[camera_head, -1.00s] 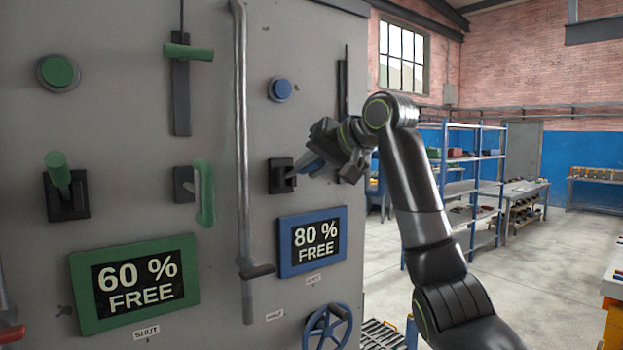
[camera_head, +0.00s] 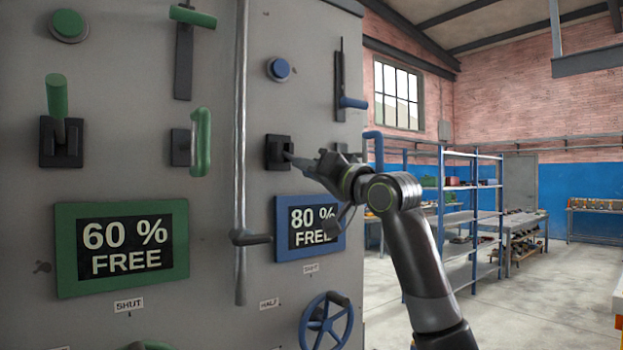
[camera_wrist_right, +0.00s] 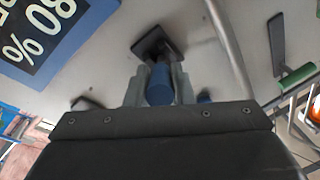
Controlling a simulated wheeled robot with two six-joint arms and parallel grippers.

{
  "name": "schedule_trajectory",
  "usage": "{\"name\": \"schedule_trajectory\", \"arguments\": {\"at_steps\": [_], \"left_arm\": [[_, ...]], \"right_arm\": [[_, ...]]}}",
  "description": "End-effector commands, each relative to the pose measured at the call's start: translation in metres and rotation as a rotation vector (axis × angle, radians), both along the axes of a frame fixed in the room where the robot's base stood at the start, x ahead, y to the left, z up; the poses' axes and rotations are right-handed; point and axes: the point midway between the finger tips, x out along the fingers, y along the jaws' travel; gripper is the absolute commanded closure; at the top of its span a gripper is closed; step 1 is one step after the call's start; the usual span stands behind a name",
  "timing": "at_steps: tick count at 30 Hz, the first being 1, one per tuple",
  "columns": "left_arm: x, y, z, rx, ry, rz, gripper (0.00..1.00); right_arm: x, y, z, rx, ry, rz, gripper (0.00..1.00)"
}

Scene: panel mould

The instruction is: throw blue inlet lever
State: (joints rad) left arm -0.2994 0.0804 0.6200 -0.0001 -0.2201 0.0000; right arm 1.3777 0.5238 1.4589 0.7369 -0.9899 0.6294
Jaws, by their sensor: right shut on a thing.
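The blue lever's dark mount (camera_head: 278,152) is on the grey panel, above the blue-framed 80 % FREE sign. In the wrist view its blue handle (camera_wrist_right: 160,84) sits between the two fingers of my right gripper (camera_wrist_right: 161,88). In the head view my right gripper (camera_head: 318,168) is shut on the lever, coming from the right and slightly below the mount. The fingers hide most of the handle there. The lever points out from the panel and a little downward in the picture. My left gripper is not in view.
A metal rod (camera_head: 241,150) with a dark handle runs down the panel left of the mount. A blue slider handle (camera_head: 352,102), a blue bent handle (camera_head: 375,148) and a blue wheel (camera_head: 327,322) are nearby. Green controls are farther left. Open floor lies right of the panel.

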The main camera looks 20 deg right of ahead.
Motion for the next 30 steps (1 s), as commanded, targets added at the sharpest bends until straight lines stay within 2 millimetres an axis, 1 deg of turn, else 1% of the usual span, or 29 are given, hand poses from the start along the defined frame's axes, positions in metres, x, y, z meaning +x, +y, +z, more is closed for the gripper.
{"name": "schedule_trajectory", "arguments": {"at_steps": [1, 9, 15, 26, 27, 30], "left_arm": [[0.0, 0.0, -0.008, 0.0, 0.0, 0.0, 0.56], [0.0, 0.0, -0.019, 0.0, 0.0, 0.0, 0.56], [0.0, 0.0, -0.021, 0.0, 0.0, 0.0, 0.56], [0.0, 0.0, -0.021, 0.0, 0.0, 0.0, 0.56], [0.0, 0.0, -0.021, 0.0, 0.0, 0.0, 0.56], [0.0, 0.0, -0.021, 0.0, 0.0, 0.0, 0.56]], "right_arm": [[0.001, 0.0, -0.007, 0.011, -0.029, -0.001, 1.0], [0.006, 0.002, -0.012, 0.048, -0.133, -0.003, 1.0], [0.007, 0.002, -0.012, 0.057, -0.165, -0.002, 1.0], [0.007, 0.002, -0.011, 0.06, -0.171, -0.003, 1.0], [0.007, 0.002, -0.011, 0.06, -0.171, -0.003, 0.77], [0.007, 0.002, -0.011, 0.06, -0.17, -0.002, 0.64]]}}
